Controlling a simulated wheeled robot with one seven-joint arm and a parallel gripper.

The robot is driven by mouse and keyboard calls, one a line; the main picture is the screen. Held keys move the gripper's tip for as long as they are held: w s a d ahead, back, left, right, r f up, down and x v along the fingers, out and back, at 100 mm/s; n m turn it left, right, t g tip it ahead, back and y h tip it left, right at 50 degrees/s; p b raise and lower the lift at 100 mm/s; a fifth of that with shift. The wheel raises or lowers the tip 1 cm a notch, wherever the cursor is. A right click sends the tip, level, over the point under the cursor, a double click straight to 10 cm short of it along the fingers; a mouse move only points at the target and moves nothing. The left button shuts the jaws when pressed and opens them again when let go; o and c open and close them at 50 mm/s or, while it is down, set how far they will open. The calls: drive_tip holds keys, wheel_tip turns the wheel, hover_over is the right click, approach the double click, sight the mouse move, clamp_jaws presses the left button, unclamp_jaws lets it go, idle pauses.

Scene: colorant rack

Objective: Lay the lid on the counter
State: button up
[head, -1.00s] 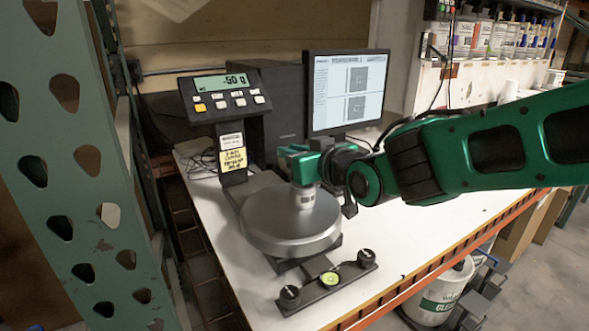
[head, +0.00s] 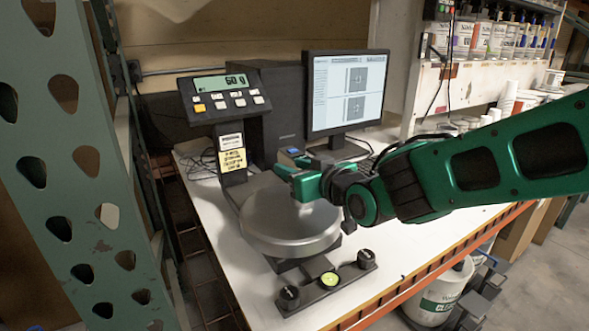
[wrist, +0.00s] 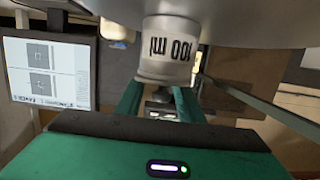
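A pale jar marked "100 ml" (wrist: 168,47) is large in the wrist view, where the picture is upside down. Its base meets the grey scale pan (head: 283,235) or lies close to it. My gripper (head: 302,188) is low over the pan in the head view and covers the jar there. In the wrist view the two green fingers of my gripper (wrist: 160,98) are apart at the jar's mouth end. The jar covers part of them, so I cannot tell whether they touch it. I cannot make out a separate lid in either view.
A small blue-topped object (head: 293,153) shows behind my gripper. A monitor (head: 348,92) stands at the back. The white counter (head: 395,245) is clear right of the scale. A green perforated post (head: 60,165) stands left.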

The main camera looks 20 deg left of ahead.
drive_tip(key=shift+f, duration=0.1)
drive_tip(key=shift+s+d, duration=0.1)
drive_tip(key=v, duration=1)
drive_tip(key=shift+s+d, duration=0.15)
drive_tip(key=shift+d, duration=0.1)
